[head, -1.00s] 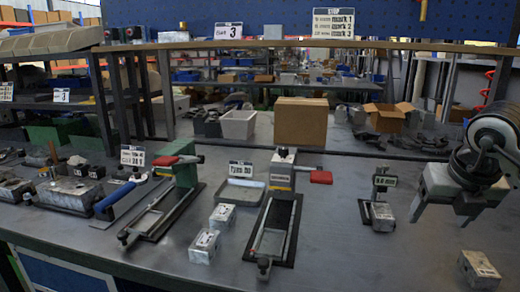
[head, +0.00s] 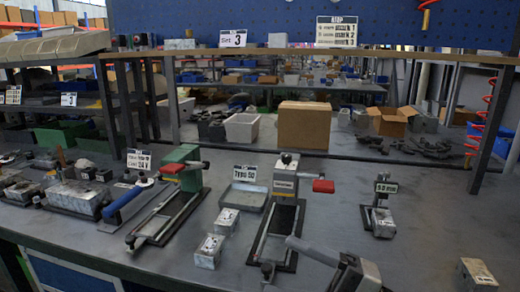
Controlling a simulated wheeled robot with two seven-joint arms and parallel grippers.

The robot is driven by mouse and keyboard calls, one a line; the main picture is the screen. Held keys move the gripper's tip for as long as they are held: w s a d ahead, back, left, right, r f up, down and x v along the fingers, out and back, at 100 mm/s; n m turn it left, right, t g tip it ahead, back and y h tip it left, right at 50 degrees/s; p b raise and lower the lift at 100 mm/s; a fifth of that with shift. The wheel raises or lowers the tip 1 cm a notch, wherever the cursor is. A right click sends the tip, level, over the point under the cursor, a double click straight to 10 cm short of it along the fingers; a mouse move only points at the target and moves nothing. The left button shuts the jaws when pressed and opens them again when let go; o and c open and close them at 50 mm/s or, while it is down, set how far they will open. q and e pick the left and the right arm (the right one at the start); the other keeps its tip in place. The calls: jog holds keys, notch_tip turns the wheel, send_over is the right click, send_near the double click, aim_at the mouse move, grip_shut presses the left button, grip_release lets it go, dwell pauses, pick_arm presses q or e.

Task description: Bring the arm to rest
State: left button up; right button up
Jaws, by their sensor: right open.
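My right gripper (head: 332,266) is at the bottom edge of the head view, right of centre, and only part of it shows. It is open, and I see nothing held in it. One grey finger points up and left, near the front end of the black fixture with the red handle (head: 284,215). I cannot tell whether they touch; the gripper overlaps the bench in the picture. The rest of the right arm is out of the frame. My left gripper is not in view.
The grey bench (head: 420,245) holds a green-block fixture (head: 183,165), small metal blocks (head: 209,252) and (head: 227,221), a block (head: 382,222) by a small stand, and another block (head: 477,274) at lower right. A cardboard box (head: 302,125) stands behind. Bench between the right blocks is clear.

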jog(key=d+f+m+t+h+p, duration=0.1)
jog(key=d+f+m+t+h, duration=0.45)
jog(key=m, duration=0.55)
jog(key=d+f+m+t+h, duration=0.3)
jog(key=f+m+t+h, duration=0.3)
jog(key=m+h, duration=0.4)
jog(key=s+f+m+g+h, duration=0.1)
jog(key=s+f+m+g, duration=0.5)
jog(key=s+f, duration=0.3)
notch_tip(320, 180, down, 5)
jog(key=shift+s+d+r+m+g+p, duration=0.15)
jog(key=shift+s+d+m+g+p, duration=0.15)
jog(key=shift+g, duration=0.45)
